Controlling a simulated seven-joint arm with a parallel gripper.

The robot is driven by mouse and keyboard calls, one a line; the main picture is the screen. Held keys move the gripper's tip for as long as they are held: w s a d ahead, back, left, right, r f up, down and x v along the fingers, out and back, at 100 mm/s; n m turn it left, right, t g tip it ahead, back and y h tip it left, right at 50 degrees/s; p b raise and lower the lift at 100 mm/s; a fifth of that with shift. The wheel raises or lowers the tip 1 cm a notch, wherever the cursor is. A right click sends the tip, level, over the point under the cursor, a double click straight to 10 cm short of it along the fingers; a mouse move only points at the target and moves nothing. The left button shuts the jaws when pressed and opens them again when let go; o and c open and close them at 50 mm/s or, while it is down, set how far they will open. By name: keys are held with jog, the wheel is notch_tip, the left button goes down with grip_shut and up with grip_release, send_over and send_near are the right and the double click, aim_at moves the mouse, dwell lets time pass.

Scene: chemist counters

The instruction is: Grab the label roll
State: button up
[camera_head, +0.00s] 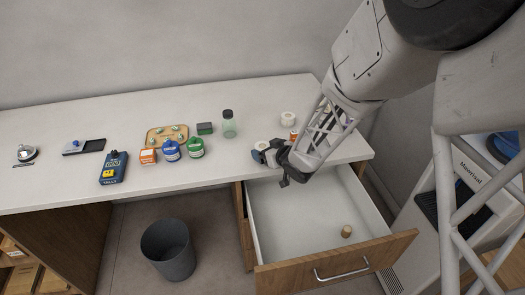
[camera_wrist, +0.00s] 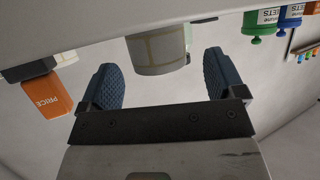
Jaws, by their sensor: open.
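The label roll (camera_wrist: 158,52) is a pale cylinder with cream, label-like patches, seen on the counter in the upside-down wrist view. It lines up with the gap between my fingertips, with clear space on both sides; how deep it sits between them I cannot tell. In the head view, a pale roll (camera_head: 262,146) shows at the counter's front edge, partly hidden by my gripper. My gripper (camera_head: 268,154) is open and empty, low at that edge; its blue-grey fingers (camera_wrist: 162,82) stand apart in the wrist view.
Another white roll (camera_head: 288,118) is farther back. Blue (camera_head: 171,150) and green (camera_head: 196,147) jars stand to the left. An open drawer (camera_head: 300,215) holding a small cork-coloured piece (camera_head: 346,231) juts out below my gripper.

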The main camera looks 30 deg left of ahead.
aim_at(264, 147)
jog(key=shift+x, duration=1.6)
jog(key=c, duration=1)
jog(key=shift+c, duration=0.2)
jog(key=shift+r, duration=0.15)
jog(key=shift+r, duration=0.75)
notch_tip(264, 147, up, 2)
jog(key=shift+r, duration=0.1)
jog(key=s+d+r, duration=0.1)
jog(key=s+d, duration=1)
jog(key=shift+d, duration=0.3)
